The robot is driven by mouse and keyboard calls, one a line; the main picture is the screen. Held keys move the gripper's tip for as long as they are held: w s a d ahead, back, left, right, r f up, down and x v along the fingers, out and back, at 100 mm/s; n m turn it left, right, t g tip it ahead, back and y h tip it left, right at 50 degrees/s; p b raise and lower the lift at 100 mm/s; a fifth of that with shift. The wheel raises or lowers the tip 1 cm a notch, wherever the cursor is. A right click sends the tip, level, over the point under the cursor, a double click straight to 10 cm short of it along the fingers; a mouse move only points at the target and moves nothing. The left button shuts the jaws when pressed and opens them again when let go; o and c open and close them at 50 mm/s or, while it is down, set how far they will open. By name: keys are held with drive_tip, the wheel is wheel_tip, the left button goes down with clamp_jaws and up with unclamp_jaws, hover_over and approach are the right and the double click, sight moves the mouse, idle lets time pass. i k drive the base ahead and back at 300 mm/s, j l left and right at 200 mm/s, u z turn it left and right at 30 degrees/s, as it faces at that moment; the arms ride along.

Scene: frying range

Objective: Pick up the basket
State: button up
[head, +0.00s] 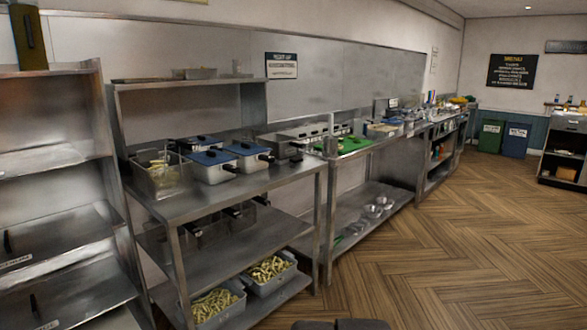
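A wire frying basket (162,178) stands at the left end of the steel table top, with some pale food in it. Beside it on the right are fryers with blue lids (212,158) and black handles. More dark basket-like shapes (208,229) sit on the middle shelf, partly hidden in shade. I cannot tell which basket the task means. My gripper is not in view.
The steel table (225,185) has grey tubs of fries (268,273) on its bottom shelf. A steel rack (50,160) stands close on the left. More counters (375,140) run along the wall. The wooden floor (440,250) at the right is clear.

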sight(160, 175)
drive_tip(key=u, duration=1.1)
